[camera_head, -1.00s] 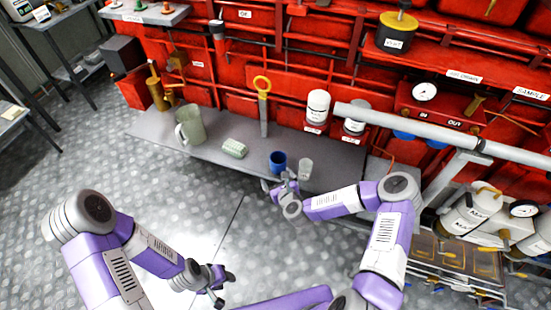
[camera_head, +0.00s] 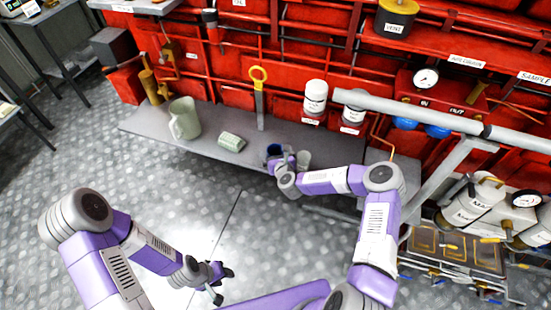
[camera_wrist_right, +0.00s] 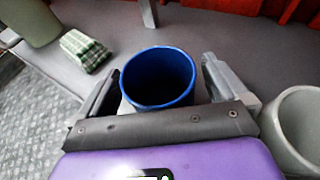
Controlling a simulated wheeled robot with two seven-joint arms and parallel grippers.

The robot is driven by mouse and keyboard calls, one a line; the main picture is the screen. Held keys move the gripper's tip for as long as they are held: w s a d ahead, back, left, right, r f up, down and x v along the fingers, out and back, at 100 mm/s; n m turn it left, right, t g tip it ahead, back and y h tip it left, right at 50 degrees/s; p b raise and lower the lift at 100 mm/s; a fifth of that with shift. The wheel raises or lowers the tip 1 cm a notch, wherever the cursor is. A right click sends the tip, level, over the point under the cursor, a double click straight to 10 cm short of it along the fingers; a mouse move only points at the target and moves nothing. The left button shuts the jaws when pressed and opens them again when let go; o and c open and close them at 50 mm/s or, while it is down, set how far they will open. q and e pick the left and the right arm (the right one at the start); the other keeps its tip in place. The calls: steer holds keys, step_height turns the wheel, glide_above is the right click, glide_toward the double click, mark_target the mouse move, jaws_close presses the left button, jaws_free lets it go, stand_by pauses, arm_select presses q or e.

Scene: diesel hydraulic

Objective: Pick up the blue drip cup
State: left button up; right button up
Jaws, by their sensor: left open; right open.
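The blue drip cup (camera_head: 273,150) stands upright on the grey shelf, partly hidden by my right gripper in the head view. In the right wrist view the blue drip cup (camera_wrist_right: 158,76) sits between the two open fingers, its open rim facing the camera. My right gripper (camera_head: 281,160) is open around the cup; in the wrist view a finger of the right gripper (camera_wrist_right: 160,85) shows on each side, and I cannot tell whether either touches. My left gripper (camera_head: 222,283) is open and empty, low above the floor, far from the cup.
A pale grey-green cup (camera_head: 303,160) stands just right of the blue cup, close to my right gripper. A folded checked cloth (camera_head: 231,140) and a large pale jug (camera_head: 184,119) are to the left on the shelf (camera_head: 150,128). White-lidded containers (camera_head: 316,97) stand behind.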

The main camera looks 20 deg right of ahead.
steer(key=c, duration=1.1)
